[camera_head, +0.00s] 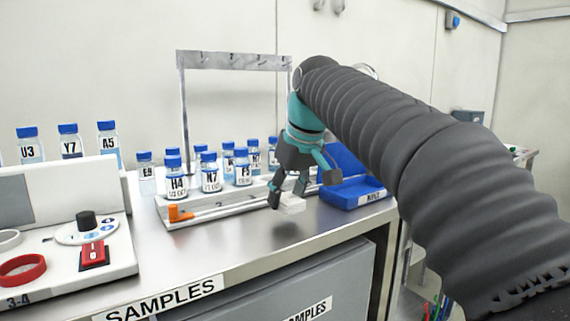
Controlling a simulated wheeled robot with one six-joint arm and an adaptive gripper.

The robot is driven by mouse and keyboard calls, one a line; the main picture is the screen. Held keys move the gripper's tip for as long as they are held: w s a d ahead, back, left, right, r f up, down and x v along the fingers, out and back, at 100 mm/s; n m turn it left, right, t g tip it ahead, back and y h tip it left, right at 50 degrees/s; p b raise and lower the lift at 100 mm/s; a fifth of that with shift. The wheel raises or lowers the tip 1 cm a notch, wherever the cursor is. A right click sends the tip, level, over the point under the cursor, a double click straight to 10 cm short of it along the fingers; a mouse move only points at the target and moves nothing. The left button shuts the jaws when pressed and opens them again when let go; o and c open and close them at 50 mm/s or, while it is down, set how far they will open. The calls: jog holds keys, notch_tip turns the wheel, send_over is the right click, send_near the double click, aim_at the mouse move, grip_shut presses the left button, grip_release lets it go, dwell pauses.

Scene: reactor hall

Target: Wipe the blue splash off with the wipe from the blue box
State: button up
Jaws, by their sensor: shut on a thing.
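My gripper (288,193) is dark grey with a teal body and hangs over the steel bench, in front of the right end of the vial rack. It is shut on a small white wipe (292,204). The wipe appears held a little above the bench top, with a shadow on the steel below it. The blue box (352,198) stands open to the right of my gripper, with its lid up and a white label on the front. My arm hides part of the box's surroundings. I cannot make out a blue splash in this view.
A white rack (190,213) with several blue-capped vials and an orange piece stands left of my gripper. A white device (105,255) with a red switch is at the left. A metal frame (235,61) rises behind the rack. The bench's front strip (235,250) is clear.

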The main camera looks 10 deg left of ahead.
jog(key=shift+w+r, duration=0.1)
jog(key=shift+r, duration=2.65)
